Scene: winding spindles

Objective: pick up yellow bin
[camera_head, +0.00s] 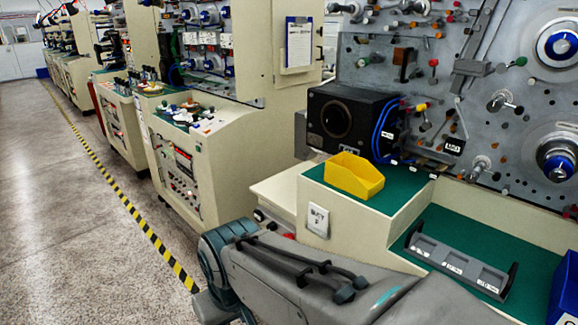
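The yellow bin (354,176) is a small open-topped box with a sloped front. It sits upright on the green top of a cream machine ledge (371,196), right of the picture's middle. It looks empty, though its floor is only partly visible. My grey arm lies across the bottom of the view, below and in front of the ledge, apart from the bin. My gripper is not in view.
A black box (347,119) with blue cables stands just behind the bin. A grey tray (458,262) lies on a lower green shelf at right, near a blue bin (566,290). Spindles and knobs cover the upright panel. The aisle floor (70,220) at left is clear.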

